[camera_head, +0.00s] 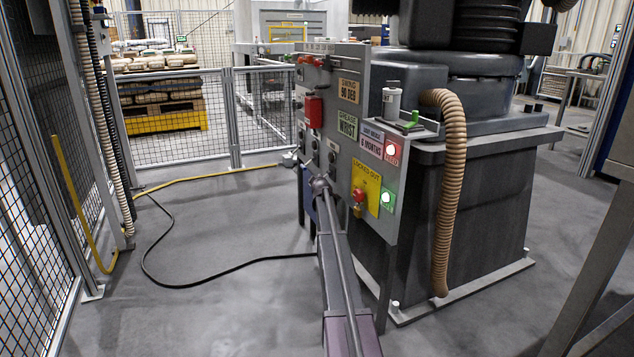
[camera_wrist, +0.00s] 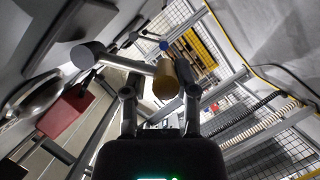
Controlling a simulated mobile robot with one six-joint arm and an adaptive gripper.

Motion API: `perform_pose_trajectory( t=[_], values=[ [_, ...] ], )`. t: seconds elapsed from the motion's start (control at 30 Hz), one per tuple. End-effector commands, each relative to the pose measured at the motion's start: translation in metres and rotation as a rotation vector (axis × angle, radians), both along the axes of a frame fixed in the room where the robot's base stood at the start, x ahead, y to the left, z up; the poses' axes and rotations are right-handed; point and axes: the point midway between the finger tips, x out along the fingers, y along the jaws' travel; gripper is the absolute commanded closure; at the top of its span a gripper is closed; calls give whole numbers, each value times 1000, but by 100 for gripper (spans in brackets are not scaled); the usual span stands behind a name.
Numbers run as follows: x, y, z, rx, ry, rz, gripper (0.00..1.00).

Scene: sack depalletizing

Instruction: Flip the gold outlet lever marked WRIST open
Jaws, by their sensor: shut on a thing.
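In the wrist view a gold cylindrical grip (camera_wrist: 165,80) sits at the end of a grey bar coming from a round grey pivot on the panel. It appears to be the outlet lever; no WRIST marking is readable on it. My gripper (camera_wrist: 160,92) has one finger on each side of the gold grip and is shut on it. In the head view my arm reaches the left part of the grey panel (camera_head: 384,238); my gripper (camera_head: 319,184) is small there, and the lever cannot be made out. A GREASE WRIST sign (camera_head: 347,124) is on the panel.
A red box (camera_head: 314,111) sticks out of the panel. A LOCKED OUT plate (camera_head: 366,187) with red and gold parts is lower right. A ribbed hose (camera_head: 455,180) hangs right. Mesh fencing (camera_head: 180,120) stands left.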

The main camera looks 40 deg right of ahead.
Motion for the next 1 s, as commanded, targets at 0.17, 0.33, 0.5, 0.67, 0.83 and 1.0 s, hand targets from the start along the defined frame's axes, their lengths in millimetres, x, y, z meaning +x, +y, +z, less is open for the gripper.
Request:
perform_pose_trajectory(
  t=[0.17,0.33,0.5,0.67,0.83,1.0],
  values=[
    [-2,-9,8,60,-23,-11,100],
    [-1,-8,16,173,-52,-11,100],
    [-1,-7,24,317,-87,-12,100],
    [-1,-7,32,465,-124,-13,100],
    [-1,-9,39,620,-161,-14,100],
    [-2,-11,46,766,-195,-15,100]
  ],
)
